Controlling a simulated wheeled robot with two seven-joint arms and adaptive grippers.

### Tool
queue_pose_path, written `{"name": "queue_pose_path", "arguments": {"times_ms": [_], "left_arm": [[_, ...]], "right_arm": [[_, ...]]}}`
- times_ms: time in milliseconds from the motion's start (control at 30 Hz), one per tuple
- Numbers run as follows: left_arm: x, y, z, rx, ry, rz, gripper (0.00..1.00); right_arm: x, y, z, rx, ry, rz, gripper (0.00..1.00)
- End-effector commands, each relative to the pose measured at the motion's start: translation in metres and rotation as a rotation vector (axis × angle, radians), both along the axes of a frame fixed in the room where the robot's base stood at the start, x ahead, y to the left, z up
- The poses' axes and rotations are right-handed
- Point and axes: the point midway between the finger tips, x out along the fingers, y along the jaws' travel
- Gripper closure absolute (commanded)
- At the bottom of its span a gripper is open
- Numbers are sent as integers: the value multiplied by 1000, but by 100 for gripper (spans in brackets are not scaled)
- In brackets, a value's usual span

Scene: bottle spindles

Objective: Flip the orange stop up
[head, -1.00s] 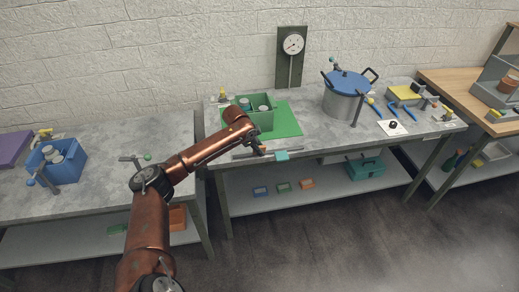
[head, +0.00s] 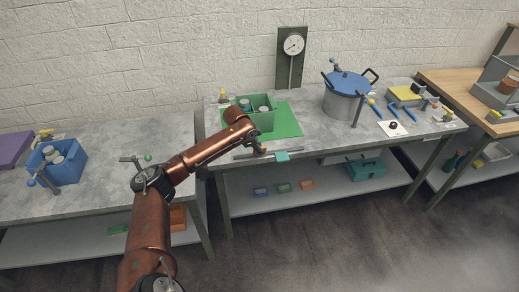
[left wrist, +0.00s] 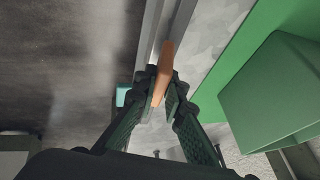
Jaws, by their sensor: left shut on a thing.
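The orange stop (left wrist: 166,62) shows in the left wrist view as a narrow orange bar standing along a grey metal rail (left wrist: 149,35). My left gripper (left wrist: 161,88) has its two dark fingers closed around the lower part of the bar, and the bar's upper end sticks out beyond the fingertips. In the head view my left gripper (head: 259,149) is at the front edge of the middle bench, by the rail. The stop is small there and mostly hidden by the gripper. My right gripper is not in view.
A teal block (head: 282,156) sits on the rail just right of the gripper. A green bin (head: 262,122) on a green mat (head: 288,122) stands behind it. A pot with a blue lid (head: 345,104) is further right. A blue bin (head: 68,172) is on the left bench.

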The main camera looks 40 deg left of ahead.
Motion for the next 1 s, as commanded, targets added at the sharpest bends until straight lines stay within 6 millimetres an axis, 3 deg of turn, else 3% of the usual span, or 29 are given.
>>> {"name": "queue_pose_path", "arguments": {"times_ms": [300,1000], "left_arm": [[6,7,7,-101,86,7,100],[9,12,4,-206,181,1,100]], "right_arm": [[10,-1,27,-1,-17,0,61],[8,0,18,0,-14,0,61]]}}
